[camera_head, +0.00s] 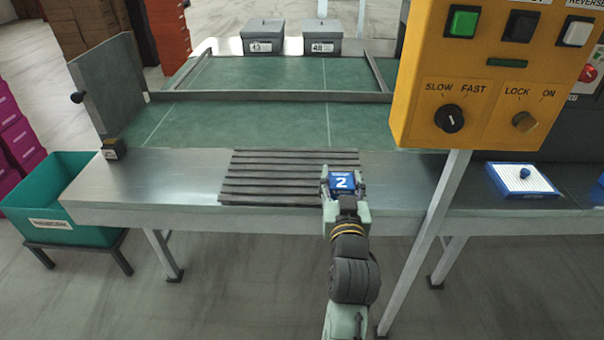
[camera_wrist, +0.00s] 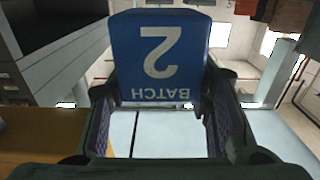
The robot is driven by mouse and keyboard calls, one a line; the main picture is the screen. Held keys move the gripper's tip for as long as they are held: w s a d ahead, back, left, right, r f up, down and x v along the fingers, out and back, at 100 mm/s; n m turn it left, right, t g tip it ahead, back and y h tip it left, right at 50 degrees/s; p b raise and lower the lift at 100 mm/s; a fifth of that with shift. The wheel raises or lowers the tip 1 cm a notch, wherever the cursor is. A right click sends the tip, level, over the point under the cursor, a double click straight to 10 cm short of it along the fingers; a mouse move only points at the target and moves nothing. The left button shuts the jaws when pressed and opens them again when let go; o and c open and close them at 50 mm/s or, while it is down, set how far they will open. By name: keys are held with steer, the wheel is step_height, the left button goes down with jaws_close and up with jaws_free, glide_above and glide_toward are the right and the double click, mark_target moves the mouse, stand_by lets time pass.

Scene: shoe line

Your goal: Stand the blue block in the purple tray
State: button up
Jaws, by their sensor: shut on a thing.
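The blue block (camera_head: 342,182) has a white 2 on its face and is held in my gripper (camera_head: 342,190) over the front part of the metal bench. In the wrist view the block (camera_wrist: 160,50) sits between both fingers of my gripper (camera_wrist: 161,92), its "BATCH 2" lettering upside down in that picture. The gripper is shut on the block's sides. Whether the block touches the ribbed grey rack (camera_head: 265,179) beside it, I cannot tell. I see no purple tray in either view.
A yellow control box (camera_head: 480,80) on a post (camera_head: 430,230) stands right of my arm.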

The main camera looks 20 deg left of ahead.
steer(key=b, duration=0.1)
steer(key=a+f+b, duration=0.1)
steer(key=b, duration=0.1)
steer(key=shift+w+f, duration=0.15)
steer(key=shift+w, duration=0.2)
steer(key=b, duration=0.4)
steer(key=shift+w+a+b, duration=0.15)
steer(key=shift+a+b, duration=0.15)
steer(key=shift+a, duration=0.05)
steer(key=w+a+p, duration=0.1)
steer(key=w+a, duration=0.3)
steer(key=a, duration=0.1)
steer(key=w+a+p, duration=0.1)
steer(key=a, duration=0.2)
steer(key=shift+w+a+p, duration=0.2)
steer(key=shift+w+p, duration=0.15)
steer(key=shift+w, duration=0.05)
steer(key=shift+w+a+f, duration=0.1)
steer(key=shift+a+f, duration=0.1)
steer(key=shift+f, duration=1.65)
steer(key=shift+f, duration=0.2)
steer(key=o, duration=1.2)
